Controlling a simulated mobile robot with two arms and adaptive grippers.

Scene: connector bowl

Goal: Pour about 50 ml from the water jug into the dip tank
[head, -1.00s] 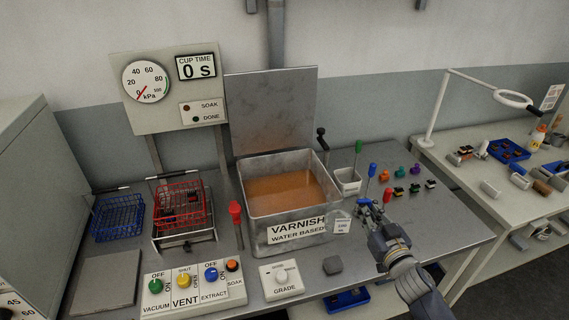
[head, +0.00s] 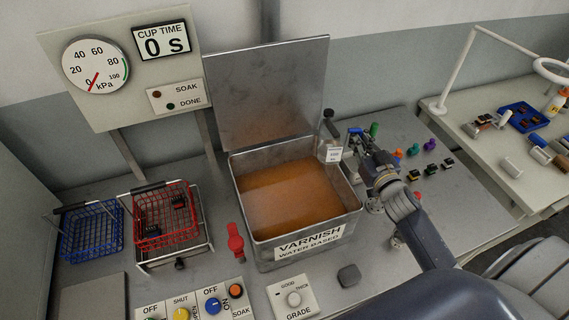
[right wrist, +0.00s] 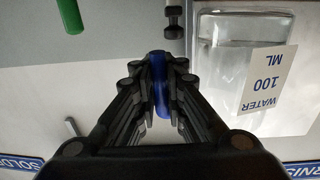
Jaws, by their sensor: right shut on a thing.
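The water jug (head: 326,146) is clear, with a white label reading WATER 100 ML and a blue handle. My right gripper (head: 357,134) is shut on the blue handle (right wrist: 158,75); the jug body (right wrist: 228,60) is beside the fingers in the right wrist view. The jug is lifted and looks about upright, near the back right corner of the dip tank in the head view. The dip tank (head: 342,219) is an open metal box labelled VARNISH WATER BASED, holding orange-brown liquid (head: 290,195). Its lid (head: 265,95) stands raised behind it. My left gripper is out of view.
A red basket (head: 165,225) and a blue basket (head: 90,235) stand left of the tank. A red-handled tool (head: 235,242) is by its left front. Control panels (head: 293,299) line the front. Several small coloured connectors (head: 430,145) lie to the right.

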